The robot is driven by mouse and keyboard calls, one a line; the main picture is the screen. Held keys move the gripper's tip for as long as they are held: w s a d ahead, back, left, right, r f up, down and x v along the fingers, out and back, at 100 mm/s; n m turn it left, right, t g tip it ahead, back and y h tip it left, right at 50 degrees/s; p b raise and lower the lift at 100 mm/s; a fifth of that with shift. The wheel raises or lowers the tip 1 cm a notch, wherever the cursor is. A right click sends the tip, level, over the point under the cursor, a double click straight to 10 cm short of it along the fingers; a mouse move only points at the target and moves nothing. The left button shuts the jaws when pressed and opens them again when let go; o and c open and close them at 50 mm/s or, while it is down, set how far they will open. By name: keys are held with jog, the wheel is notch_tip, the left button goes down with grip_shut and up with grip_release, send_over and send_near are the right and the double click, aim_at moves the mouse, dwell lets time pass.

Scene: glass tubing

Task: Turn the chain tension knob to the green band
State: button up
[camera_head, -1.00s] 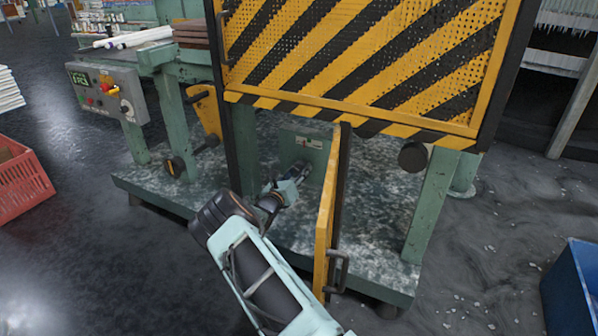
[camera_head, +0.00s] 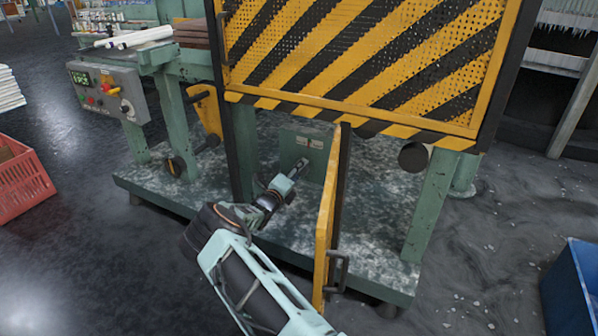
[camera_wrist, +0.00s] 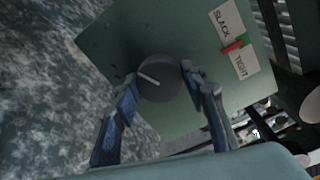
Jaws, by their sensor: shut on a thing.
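The chain tension knob (camera_wrist: 160,84) is a round dark grey knob with a pale line across its left part. It sits on a green box (camera_wrist: 120,25), which also shows in the head view (camera_head: 290,149) low inside the machine. My gripper (camera_head: 299,166) is at the box front. In the wrist view its fingers lie on both sides of the knob, shut on it. A white plate (camera_wrist: 218,22) reads SLACK and TIGHT, with a green band (camera_wrist: 233,47) and a red mark between the words. The pale line is away from this plate. In the head view the knob is barely visible.
An open yellow guard door (camera_head: 326,230) stands just right of my arm. A striped guard panel (camera_head: 365,60) hangs above, with a dark post (camera_head: 232,165) to the left. A red crate (camera_head: 22,180) and blue bin (camera_head: 575,290) stand on the floor.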

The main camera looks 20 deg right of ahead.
jog(key=shift+f+n, duration=0.1)
jog(key=shift+n, duration=0.3)
jog(key=o, duration=1.2)
jog(key=shift+c, duration=0.2)
jog(key=v, duration=1.2)
